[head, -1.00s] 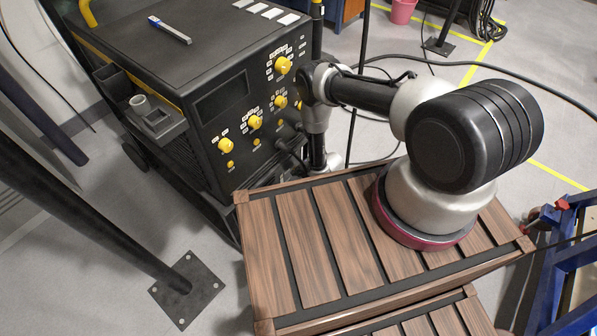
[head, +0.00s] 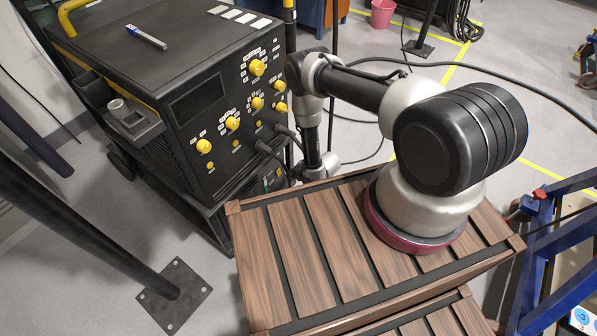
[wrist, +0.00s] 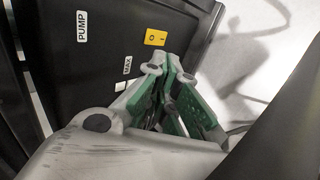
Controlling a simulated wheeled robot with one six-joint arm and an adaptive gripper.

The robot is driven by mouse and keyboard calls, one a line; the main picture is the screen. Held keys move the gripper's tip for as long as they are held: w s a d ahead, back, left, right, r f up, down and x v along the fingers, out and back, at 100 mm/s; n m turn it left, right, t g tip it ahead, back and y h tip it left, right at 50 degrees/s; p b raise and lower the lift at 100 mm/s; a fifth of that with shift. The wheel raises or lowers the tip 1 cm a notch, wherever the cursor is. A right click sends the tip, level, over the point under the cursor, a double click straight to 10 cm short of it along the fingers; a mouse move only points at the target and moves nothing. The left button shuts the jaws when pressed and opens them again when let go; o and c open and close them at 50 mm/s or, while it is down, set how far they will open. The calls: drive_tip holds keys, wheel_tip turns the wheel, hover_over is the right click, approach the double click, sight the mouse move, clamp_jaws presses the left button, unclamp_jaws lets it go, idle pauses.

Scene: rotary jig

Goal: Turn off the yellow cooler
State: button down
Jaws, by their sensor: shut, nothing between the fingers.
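The cooler's dark front panel (wrist: 105,70) fills the upper left of the wrist view. It carries a yellow plate (wrist: 155,38) marked O and I, a PUMP label and a MAX label. In the head view, a lower unit with small labels (head: 272,181) shows under the black machine, partly behind my arm. My gripper (wrist: 172,66) has green-lined grey fingers that are shut and empty. In the wrist view its tips lie just below the yellow plate. I cannot tell whether they touch the panel. The head view does not show the fingertips clearly.
The black machine (head: 170,90) above has several yellow knobs, and cables hang from its front. A dark post on a floor plate (head: 174,296) stands at left. A blue frame (head: 550,250) stands at right. Free floor shows behind my arm.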

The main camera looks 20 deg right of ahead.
drive_tip(key=v, duration=0.5)
drive_tip(key=shift+w+a+r, duration=0.1)
drive_tip(key=shift+w+r, duration=0.1)
drive_tip(key=shift+r, duration=0.1)
